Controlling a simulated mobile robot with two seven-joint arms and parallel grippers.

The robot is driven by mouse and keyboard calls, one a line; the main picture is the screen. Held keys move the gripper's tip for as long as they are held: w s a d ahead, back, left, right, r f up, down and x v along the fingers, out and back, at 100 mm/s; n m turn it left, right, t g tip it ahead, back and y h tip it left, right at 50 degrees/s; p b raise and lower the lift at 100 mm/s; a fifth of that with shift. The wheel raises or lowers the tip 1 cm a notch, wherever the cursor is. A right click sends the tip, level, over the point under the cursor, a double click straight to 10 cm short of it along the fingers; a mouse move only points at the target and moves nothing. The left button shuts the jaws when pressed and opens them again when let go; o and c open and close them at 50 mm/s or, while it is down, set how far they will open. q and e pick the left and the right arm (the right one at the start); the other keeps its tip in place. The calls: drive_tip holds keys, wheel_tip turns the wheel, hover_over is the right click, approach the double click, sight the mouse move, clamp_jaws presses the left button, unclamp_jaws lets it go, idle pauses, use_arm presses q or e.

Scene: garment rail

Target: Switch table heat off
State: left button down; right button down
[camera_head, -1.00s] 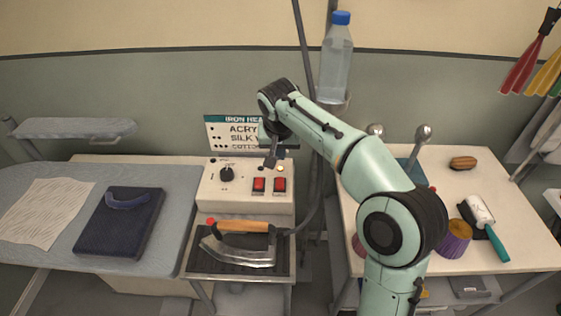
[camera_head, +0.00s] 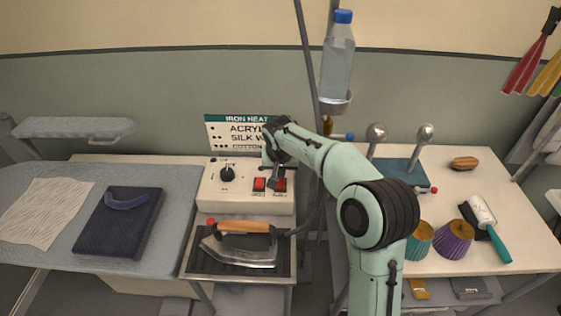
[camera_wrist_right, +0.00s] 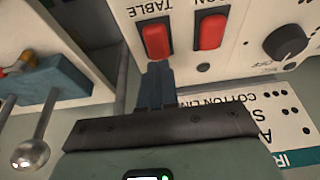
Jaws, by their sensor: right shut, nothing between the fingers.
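The control box (camera_head: 240,203) stands on the table behind the iron and carries a black knob (camera_head: 227,174) and two red rocker switches. The left switch (camera_head: 259,184) is marked IRON, partly readable in the wrist view (camera_wrist_right: 209,30). The right one is the TABLE switch (camera_head: 281,185), labelled in the wrist view (camera_wrist_right: 157,40). My right gripper (camera_head: 274,184) is shut and empty at the box front. In the wrist view its fingertips (camera_wrist_right: 158,68) are at the near end of the TABLE switch; whether they touch it I cannot tell. My left gripper is not in view.
The iron (camera_head: 242,245) lies on its dark rest below the box. The heat chart (camera_head: 225,133) is behind the box, partly covered by my arm. A water bottle (camera_head: 338,55) hangs above. A blue block with metal balls (camera_head: 400,170) stands on the right table.

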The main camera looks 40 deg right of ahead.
sight(281, 184)
drive_tip(key=shift+x, duration=1.05)
drive_tip(key=shift+s+a, duration=0.1)
drive_tip(key=shift+s, duration=0.05)
drive_tip(key=shift+f, duration=0.35)
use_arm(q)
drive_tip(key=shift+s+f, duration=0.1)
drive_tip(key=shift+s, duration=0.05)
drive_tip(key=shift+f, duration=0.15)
use_arm(e)
drive_tip(key=shift+f, duration=0.1)
drive_tip(key=shift+s+a+f+b, duration=0.1)
drive_tip(key=shift+s+a+b, duration=0.2)
drive_tip(key=shift+b, duration=0.1)
drive_tip(key=shift+s+a, duration=0.25)
drive_tip(key=shift+s, duration=0.15)
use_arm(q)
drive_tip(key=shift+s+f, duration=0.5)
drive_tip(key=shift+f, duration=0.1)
